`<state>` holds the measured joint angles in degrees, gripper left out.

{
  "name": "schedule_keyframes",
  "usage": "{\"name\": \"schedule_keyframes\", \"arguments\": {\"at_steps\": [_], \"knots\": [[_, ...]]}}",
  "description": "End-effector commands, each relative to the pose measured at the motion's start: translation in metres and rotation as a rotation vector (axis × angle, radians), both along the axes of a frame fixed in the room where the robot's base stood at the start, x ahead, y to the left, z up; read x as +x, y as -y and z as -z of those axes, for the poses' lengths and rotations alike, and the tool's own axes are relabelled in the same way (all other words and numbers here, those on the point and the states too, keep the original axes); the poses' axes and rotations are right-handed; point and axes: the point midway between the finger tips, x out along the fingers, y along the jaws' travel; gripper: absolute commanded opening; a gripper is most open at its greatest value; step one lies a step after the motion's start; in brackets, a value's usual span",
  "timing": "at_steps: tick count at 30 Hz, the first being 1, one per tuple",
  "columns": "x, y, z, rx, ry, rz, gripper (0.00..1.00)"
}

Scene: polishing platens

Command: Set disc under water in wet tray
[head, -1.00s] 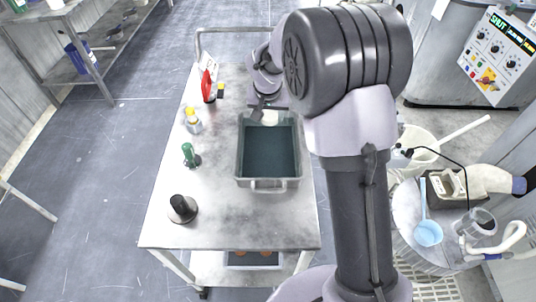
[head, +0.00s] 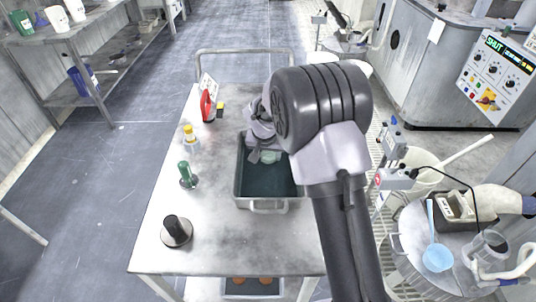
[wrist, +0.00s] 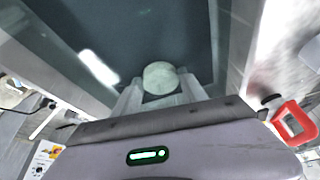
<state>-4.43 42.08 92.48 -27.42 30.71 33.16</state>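The disc (wrist: 160,77) is small, round and pale. In the wrist view it sits between the two fingertips of my gripper (wrist: 161,88), which look closed on its sides. In the head view the disc (head: 268,157) looks greenish at the end of my gripper (head: 264,155), inside the far part of the wet tray. The wet tray (head: 269,205) is a grey, deep rectangular tray with dark teal water. The disc's green tint suggests it is at or below the water surface; its exact depth and any contact with the tray floor cannot be told.
On the steel table (head: 215,240) stand a black-handled round tool (head: 176,232), a green bottle (head: 186,174), a yellow-capped bottle (head: 190,135) and a red item (head: 206,105), all left of the tray. A round side table with a blue ladle (head: 437,257) is at right.

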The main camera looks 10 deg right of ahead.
Motion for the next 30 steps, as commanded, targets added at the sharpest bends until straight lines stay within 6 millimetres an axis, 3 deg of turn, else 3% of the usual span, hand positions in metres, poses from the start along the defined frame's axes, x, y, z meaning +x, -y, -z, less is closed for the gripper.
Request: {"name": "schedule_keyframes", "arguments": {"at_steps": [1,3,11,14,24,30], "knots": [[0.0,0.0,0.0,0.0,0.0,0.0,0.59],[0.0,0.0,0.0,0.0,0.0,0.0,0.71],[0.0,0.0,-0.001,0.0,0.0,0.0,0.71],[-0.001,0.0,-0.009,0.0,0.001,0.0,0.71],[-0.033,-0.012,-0.094,0.0,0.001,-0.001,0.71],[-0.045,-0.014,-0.12,0.003,0.003,0.002,0.71]]}}
